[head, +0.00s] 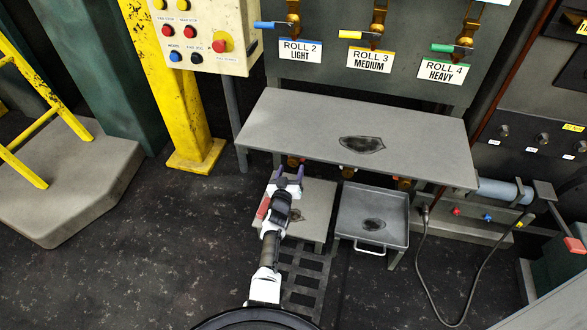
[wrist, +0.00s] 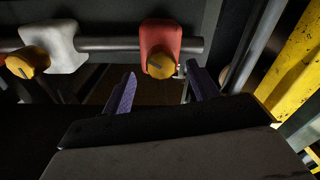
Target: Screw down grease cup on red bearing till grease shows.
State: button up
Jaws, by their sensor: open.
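The red bearing (wrist: 160,36) sits on a grey shaft in the wrist view. Its brass grease cup (wrist: 162,64) faces me, with a dark line across its face. I cannot make out any grease. My gripper (wrist: 161,72) is open, its two purple fingers on either side of the cup in the picture. I see no contact, and the cup looks a little beyond the fingertips. In the head view my gripper (head: 289,174) reaches under the front edge of the grey table, where brass-coloured parts (head: 293,162) show only in part.
A white bearing (wrist: 62,46) with its own brass cup (wrist: 28,62) is left of the red one in the wrist view. The grey table (head: 290,125) overhangs my gripper. A low stand (head: 318,205) and a tray (head: 397,205) are beneath. A yellow post (head: 185,110) stands left.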

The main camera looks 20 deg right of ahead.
aim_at(293, 165)
jog(key=b+x, duration=0.3)
jog(key=x, duration=0.1)
jog(key=shift+w+f, duration=0.1)
jog(key=shift+f, duration=0.1)
jog(key=shift+w+d+r+b, duration=0.2)
jog(key=shift+w+d+b, duration=0.1)
jog(key=shift+w+b, duration=0.15)
jog(key=c, duration=1)
